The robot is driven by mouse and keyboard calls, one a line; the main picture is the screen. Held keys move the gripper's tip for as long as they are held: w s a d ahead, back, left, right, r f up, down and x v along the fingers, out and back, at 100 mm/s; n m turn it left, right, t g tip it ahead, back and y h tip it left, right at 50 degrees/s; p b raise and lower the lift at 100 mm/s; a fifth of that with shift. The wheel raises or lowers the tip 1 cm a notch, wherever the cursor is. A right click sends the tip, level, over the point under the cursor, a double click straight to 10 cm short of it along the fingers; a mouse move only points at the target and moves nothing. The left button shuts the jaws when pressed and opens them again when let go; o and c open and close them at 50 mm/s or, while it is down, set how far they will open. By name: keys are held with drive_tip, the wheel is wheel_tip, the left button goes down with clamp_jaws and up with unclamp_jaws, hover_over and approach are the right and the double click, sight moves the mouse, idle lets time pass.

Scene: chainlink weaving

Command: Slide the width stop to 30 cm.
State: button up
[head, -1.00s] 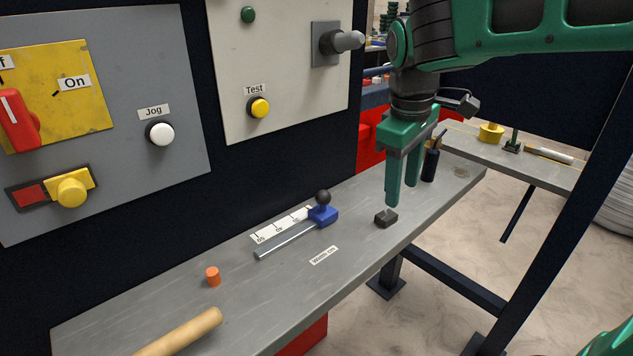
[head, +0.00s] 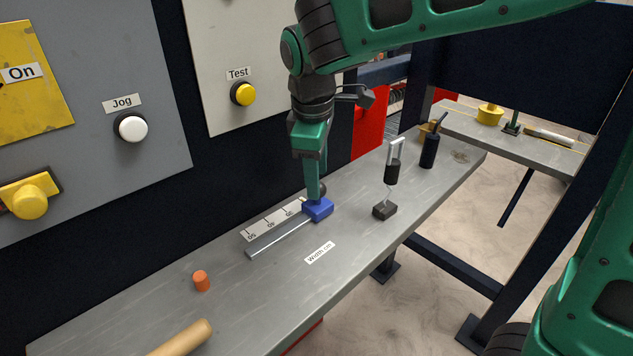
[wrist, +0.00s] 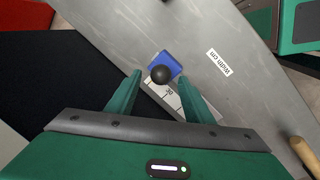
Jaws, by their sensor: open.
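The width stop is a blue block (head: 318,210) with a black ball knob (wrist: 160,74). It sits at the right end of the visible metal rail (head: 280,238), beside the white scale (head: 268,222). In the head view the scale shows 50 and 40 to the left of the block; a number that looks like 30 shows near it in the wrist view. My gripper (head: 316,192) points down at the knob, fingers apart. In the wrist view the knob lies between the fingertips (wrist: 160,77); I cannot tell whether either finger touches it. In the head view a finger partly hides the knob.
A "Width cm" label (head: 319,252) lies in front of the rail. An orange cylinder (head: 201,281) and a wooden rod (head: 181,339) are at the left. A dark block (head: 384,210) and a dark bottle (head: 430,150) stand to the right. The button panel (head: 110,90) rises behind.

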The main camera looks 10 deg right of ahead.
drive_tip(key=shift+w+d+f, duration=0.1)
drive_tip(key=shift+w+f, duration=0.1)
drive_tip(key=shift+f, duration=1.2)
